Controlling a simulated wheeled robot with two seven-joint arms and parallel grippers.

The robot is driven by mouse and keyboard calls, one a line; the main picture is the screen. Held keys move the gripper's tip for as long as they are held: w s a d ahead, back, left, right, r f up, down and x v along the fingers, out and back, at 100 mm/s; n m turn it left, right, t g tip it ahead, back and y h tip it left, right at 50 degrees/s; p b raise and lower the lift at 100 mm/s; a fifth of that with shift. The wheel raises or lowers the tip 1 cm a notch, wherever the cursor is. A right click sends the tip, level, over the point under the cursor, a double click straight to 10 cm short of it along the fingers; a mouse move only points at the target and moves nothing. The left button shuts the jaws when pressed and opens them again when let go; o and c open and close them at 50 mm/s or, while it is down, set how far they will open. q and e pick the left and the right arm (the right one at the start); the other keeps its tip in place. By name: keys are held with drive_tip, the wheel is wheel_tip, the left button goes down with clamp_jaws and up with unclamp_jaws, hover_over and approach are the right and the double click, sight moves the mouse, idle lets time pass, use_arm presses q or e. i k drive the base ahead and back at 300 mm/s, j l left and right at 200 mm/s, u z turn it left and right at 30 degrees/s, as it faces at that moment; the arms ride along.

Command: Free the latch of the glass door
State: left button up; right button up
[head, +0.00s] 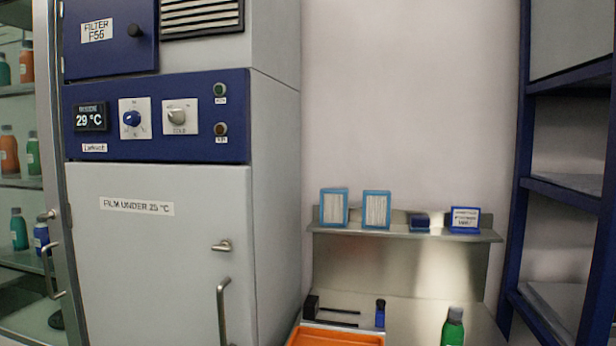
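The glass door (30,260) is at the far left, cut off by the picture's edge. Through its glass I see several bottles on shelves. On its metal frame sits a small latch (46,216), with a bar handle (52,272) just below it. The door looks shut against the cabinet frame; whether the latch is engaged is too small to tell. Neither of my grippers is in view.
A grey cabinet (160,260) with its own latch (222,245), handle (222,310) and blue control panel (155,150) reading 29 °C stands right of the glass door. A steel bench shelf (400,235), orange tray (335,338) and green bottle (453,328) are further right.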

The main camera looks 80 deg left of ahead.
sight(52, 214)
drive_tip(key=u, duration=4.35)
drive_tip(key=z, duration=0.45)
drive_tip(key=i+j+z, duration=0.2)
drive_tip(key=j+z, duration=0.15)
drive_tip(key=j, duration=0.3)
drive_tip(key=i+j+z, duration=0.2)
drive_tip(key=j, duration=0.15)
drive_tip(key=j+z, duration=0.2)
drive_tip(key=j, duration=0.15)
